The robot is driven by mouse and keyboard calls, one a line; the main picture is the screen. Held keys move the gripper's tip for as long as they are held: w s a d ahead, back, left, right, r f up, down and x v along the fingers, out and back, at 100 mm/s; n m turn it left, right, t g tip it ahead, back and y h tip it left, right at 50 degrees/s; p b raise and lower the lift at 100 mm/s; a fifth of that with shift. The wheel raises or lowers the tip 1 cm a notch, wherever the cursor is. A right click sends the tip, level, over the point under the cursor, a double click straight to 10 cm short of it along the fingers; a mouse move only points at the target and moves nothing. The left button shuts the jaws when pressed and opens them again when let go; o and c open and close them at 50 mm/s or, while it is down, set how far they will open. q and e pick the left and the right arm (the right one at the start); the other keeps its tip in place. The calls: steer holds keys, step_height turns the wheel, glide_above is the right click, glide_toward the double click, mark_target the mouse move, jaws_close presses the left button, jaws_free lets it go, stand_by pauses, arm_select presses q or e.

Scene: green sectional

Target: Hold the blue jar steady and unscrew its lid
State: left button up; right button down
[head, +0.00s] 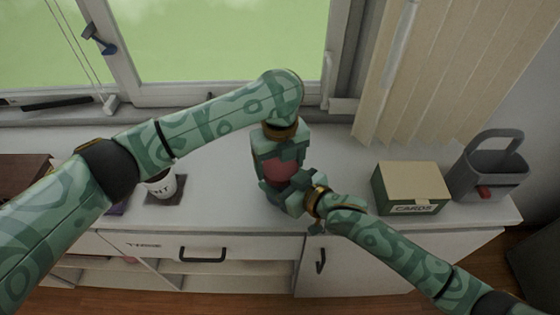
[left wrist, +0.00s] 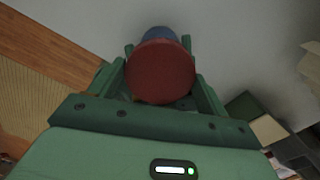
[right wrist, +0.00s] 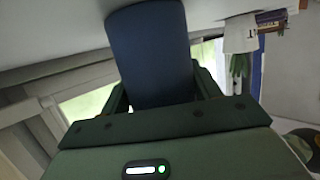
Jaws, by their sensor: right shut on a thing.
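The red lid (head: 282,172) shows between my grippers in the head view and as a round disc in the left wrist view (left wrist: 160,72). It sits on the blue jar (left wrist: 158,34); the jar's body is hidden by the grippers in the head view. In the right wrist view, the jar (right wrist: 150,50) fills the space between the fingers. My right gripper (head: 286,192) is shut on the jar from the front right. My left gripper (head: 279,160) comes down from above, its open fingers on either side of the lid; whether they touch it is not clear.
The jar is on a white cabinet top below a window. A card box (head: 410,188) and a grey caddy (head: 492,168) stand at right. A white cup (head: 160,185) stands on a dark mat at left. Clear top lies between the jar and the box.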

arm_select(q)
steer(key=n, duration=0.7)
steer(key=shift+r+n, duration=0.1)
steer(key=shift+n, duration=0.2)
steer(key=n, duration=0.5)
steer(key=shift+r, duration=0.1)
steer(key=shift+r, duration=1)
